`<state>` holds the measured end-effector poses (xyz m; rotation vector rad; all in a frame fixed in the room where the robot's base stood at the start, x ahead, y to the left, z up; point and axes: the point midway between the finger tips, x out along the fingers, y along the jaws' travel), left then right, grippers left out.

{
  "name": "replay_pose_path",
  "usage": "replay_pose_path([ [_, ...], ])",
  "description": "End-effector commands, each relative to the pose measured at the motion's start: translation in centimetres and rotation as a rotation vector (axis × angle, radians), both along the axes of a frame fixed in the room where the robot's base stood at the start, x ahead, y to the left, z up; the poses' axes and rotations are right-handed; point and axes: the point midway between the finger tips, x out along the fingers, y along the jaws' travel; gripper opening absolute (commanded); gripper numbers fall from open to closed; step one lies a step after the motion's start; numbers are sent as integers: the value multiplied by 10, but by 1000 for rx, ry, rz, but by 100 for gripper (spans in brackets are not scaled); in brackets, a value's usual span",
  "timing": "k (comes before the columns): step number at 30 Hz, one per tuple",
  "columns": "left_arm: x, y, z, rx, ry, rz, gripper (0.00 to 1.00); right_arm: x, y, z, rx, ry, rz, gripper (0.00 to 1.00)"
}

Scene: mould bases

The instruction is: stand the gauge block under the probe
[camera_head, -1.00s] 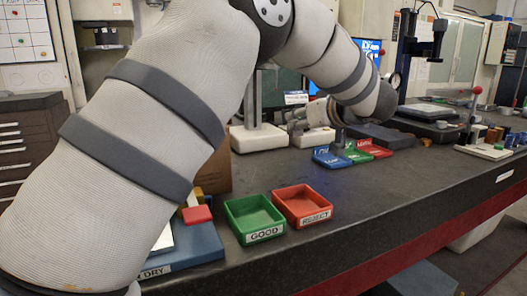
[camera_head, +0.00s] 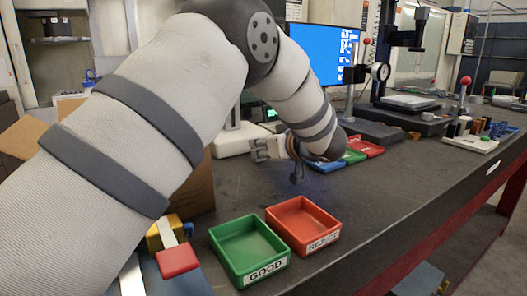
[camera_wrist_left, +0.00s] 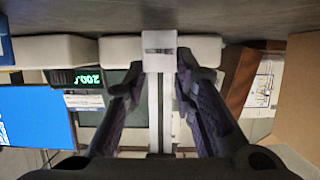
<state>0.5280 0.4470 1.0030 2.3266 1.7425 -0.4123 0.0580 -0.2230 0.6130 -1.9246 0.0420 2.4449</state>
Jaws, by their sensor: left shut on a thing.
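My left gripper (camera_head: 262,149) is low above the middle of the bench in the head view, its fingers pointing left. In the left wrist view the gripper (camera_wrist_left: 160,65) is shut on a small pale block, taken as the gauge block (camera_wrist_left: 159,42), with a dark mark on its face. A round dial gauge (camera_head: 380,71), probably carrying the probe, is on a stand at the back right, well away from the gripper. Its tip is too small to make out. My right gripper is out of view.
A green GOOD tray (camera_head: 247,247) and a red REJECT tray (camera_head: 303,224) stand in front of the gripper. A white-based column stand (camera_head: 232,142) is behind it. A cardboard box (camera_head: 196,190) is at left. The bench right of the trays is clear.

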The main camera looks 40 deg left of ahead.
Motion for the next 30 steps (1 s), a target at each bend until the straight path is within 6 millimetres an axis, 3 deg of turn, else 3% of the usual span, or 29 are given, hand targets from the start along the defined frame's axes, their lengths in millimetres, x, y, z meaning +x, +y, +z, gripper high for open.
replay_pose_path([
  [12, 0, 0, -10, 1, -3, 0, 0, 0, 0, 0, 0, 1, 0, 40],
  [13, 0, 0, -10, 0, -2, 0, 31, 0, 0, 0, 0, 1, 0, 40],
  [15, 0, 0, -10, 0, -1, -1, 45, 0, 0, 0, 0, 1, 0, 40],
  [25, 0, -1, -6, 0, -3, -1, 45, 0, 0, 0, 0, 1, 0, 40],
  [30, -10, -36, 9, 0, -6, -6, 45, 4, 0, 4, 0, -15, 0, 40],
])
